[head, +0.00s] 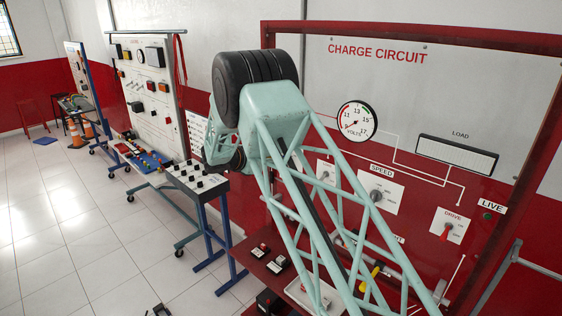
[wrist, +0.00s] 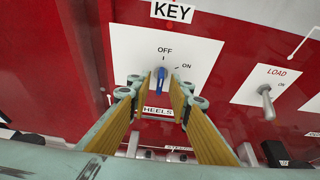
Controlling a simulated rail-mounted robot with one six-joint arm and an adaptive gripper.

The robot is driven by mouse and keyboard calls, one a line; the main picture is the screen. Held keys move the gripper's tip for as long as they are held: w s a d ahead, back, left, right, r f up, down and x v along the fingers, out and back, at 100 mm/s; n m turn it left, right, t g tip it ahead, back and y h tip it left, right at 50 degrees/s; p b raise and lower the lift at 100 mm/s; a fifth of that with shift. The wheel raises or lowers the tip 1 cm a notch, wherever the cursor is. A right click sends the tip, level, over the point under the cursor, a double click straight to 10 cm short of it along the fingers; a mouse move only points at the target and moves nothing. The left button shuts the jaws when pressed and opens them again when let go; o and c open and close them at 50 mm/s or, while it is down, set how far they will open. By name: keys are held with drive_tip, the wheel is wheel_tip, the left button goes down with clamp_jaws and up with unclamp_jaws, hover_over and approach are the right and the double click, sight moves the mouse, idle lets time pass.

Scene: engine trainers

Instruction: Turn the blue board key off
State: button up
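The blue key (wrist: 161,80) shows in the wrist view on a white plate (wrist: 203,62) under a "KEY" label. Its blue handle stands nearly upright, with its upper end just below the "OFF" mark; the "ON" mark is to its upper right. My gripper (wrist: 161,98) is open, with one fingertip on each side of the key. A gap shows between the key and each finger, and the gripper holds nothing. How far the tips are from the plate is hard to tell. In the head view, my arm hides the key.
A load lever (wrist: 267,101) stands right of the key plate. In the head view, the charge circuit board (head: 487,70) carries a red drive lever (head: 447,232) and a speed knob (head: 376,195).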

drive_tip(key=v, duration=1.1)
drive_tip(key=shift+s+a+r, duration=0.2)
drive_tip(key=shift+s+r, duration=0.05)
drive_tip(key=s+d+r+m+g+b, duration=0.2)
drive_tip(key=s+d+r+m, duration=0.2)
drive_tip(key=s+d, duration=0.4)
drive_tip(key=s+d+r+m+g+b, duration=0.25)
drive_tip(key=s+d, duration=0.25)
drive_tip(key=d, duration=0.6)
drive_tip(key=s+d+r+m+g+b, duration=0.1)
drive_tip(key=s+d+r+m+b, duration=0.1)
drive_tip(key=s+d+r+m, duration=0.45)
drive_tip(key=s+d+m+g+y+b, duration=0.1)
drive_tip(key=s+d+m+y+b, duration=0.1)
drive_tip(key=s+d, duration=0.55)
drive_tip(key=s+d+m+g+y+b, duration=0.15)
drive_tip(key=s+d, duration=0.25)
drive_tip(key=s, duration=0.6)
drive_tip(key=s+f+m+y+b, duration=0.2)
drive_tip(key=s+f+m, duration=0.3)
drive_tip(key=s, duration=1.1)
drive_tip(key=s+f+m+t+y+b, duration=0.1)
drive_tip(key=s+f+m+y+b, duration=0.2)
drive_tip(key=s+m, duration=0.4)
drive_tip(key=s+f+b, duration=0.1)
drive_tip(key=s+f, duration=0.1)
drive_tip(key=s, duration=0.7)
drive_tip(key=shift+s+b, duration=0.3)
drive_tip(key=shift+s, duration=0.05)
